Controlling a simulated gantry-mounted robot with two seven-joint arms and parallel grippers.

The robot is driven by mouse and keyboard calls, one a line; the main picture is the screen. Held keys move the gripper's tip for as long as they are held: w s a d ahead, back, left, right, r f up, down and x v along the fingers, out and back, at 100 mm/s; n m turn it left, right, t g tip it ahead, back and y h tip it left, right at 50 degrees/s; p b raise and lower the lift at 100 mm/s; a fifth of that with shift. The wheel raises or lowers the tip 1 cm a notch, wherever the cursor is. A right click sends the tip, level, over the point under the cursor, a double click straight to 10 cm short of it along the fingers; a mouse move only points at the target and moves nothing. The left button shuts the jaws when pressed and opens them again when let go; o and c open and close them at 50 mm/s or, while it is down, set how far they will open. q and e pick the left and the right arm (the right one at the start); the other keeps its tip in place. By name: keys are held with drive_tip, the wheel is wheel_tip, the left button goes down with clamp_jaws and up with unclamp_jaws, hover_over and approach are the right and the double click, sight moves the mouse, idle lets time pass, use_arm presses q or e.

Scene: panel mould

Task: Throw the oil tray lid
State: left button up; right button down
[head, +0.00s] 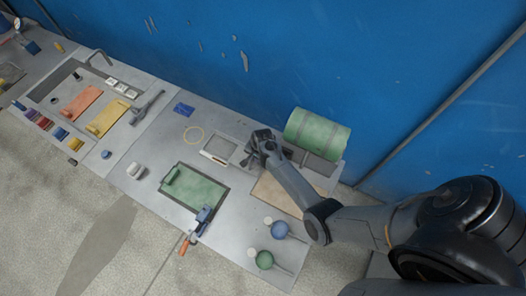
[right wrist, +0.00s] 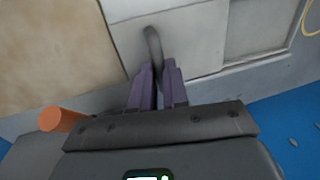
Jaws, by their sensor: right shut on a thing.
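A light grey panel, which looks like the oil tray lid (right wrist: 190,50), lies flat on the bench in the right wrist view. A dark curved handle (right wrist: 152,42) stands up from it. The purple fingers of my right gripper (right wrist: 160,78) are closed around the lower part of this handle. In the head view my right gripper (head: 250,158) is at the back of the bench, left of the green drum (head: 317,135), and its arm hides most of the panel. My left gripper is not in view.
A tan board (head: 275,190) lies beside the gripper. A pale framed tray (head: 218,148) and a yellow ring (head: 193,134) lie to its left. An orange cylinder (right wrist: 62,119) is close to the gripper. The blue wall (head: 220,60) rises behind.

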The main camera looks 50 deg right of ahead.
drive_tip(key=shift+s, duration=0.1)
drive_tip(key=c, duration=1.1)
unclamp_jaws()
drive_tip(key=shift+s+d, duration=0.1)
drive_tip(key=shift+s, duration=0.05)
drive_tip(key=shift+r, duration=0.5)
drive_tip(key=r, duration=0.3)
drive_tip(key=s+r, duration=0.1)
drive_tip(key=r, duration=0.2)
drive_tip(key=s+r, duration=0.1)
drive_tip(key=r, duration=0.2)
drive_tip(key=shift+d+r, duration=0.25)
drive_tip(key=shift+r, duration=0.05)
